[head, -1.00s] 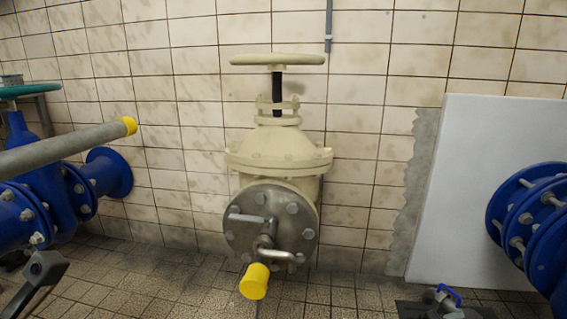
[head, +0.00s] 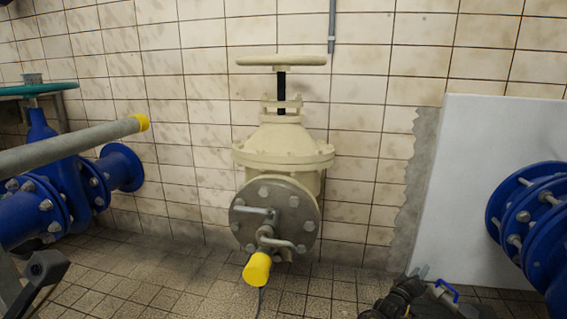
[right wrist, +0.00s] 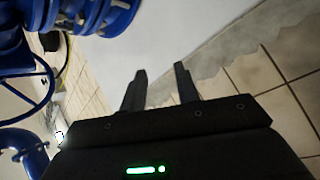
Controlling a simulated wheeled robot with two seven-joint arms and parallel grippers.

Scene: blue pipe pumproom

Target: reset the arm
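My right gripper (head: 418,272) is at the bottom right of the head view, black, in front of the tiled floor and the white panel. In the right wrist view its two dark fingers (right wrist: 160,84) stand apart with nothing between them.
A cream valve with a handwheel (head: 281,60) and a yellow-capped stub (head: 257,269) stands at the wall. Blue flanged pipes (head: 540,215) are at right, beside a white panel (head: 470,180). A small blue-handled valve (head: 445,292) is near my right gripper. A grey yellow-tipped pipe (head: 80,143) crosses the left.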

